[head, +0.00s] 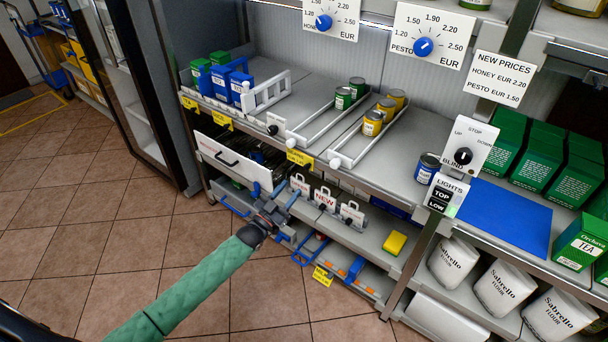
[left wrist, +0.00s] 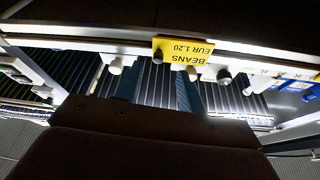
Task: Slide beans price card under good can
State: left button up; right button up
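The beans price card, yellow and reading "BEANS EUR 1.20", hangs upside down in the left wrist view (left wrist: 182,50). By the knobs beside it, it is the yellow card (head: 300,157) on the shelf edge in the head view. My left gripper (head: 287,217) is below and in front of that edge, apart from the card; its fingers look spread and empty. Green cans (head: 343,98) and yellow cans (head: 372,122) stand in white-railed lanes above. A blue-labelled can (head: 427,168) stands alone to the right. Which is the good can is not shown. My right gripper is out of view.
A white drawer front (head: 233,163) with a black handle juts out left of my gripper. White tags (head: 325,198) stand on the shelf below. A control post (head: 465,157) rises on the right. A blue mat (head: 505,215) lies bare. The tiled floor is clear.

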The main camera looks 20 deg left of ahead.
aim_at(305, 169)
pick_arm(q)
jog(key=shift+h, duration=0.3)
jog(key=x, duration=0.3)
jog(key=r+p+x, duration=0.1)
jog(key=x, duration=0.1)
jog(key=shift+w+d+r, duration=0.1)
jog(key=shift+w+r, duration=0.05)
jog(key=shift+r, duration=0.05)
jog(key=shift+p+x, duration=0.3)
jog(key=shift+x, duration=0.7)
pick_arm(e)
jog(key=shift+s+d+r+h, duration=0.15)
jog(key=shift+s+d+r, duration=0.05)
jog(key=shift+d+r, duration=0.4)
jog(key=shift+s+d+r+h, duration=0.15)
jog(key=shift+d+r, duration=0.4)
pick_arm(q)
jog(key=shift+c, duration=0.2)
grip_shut()
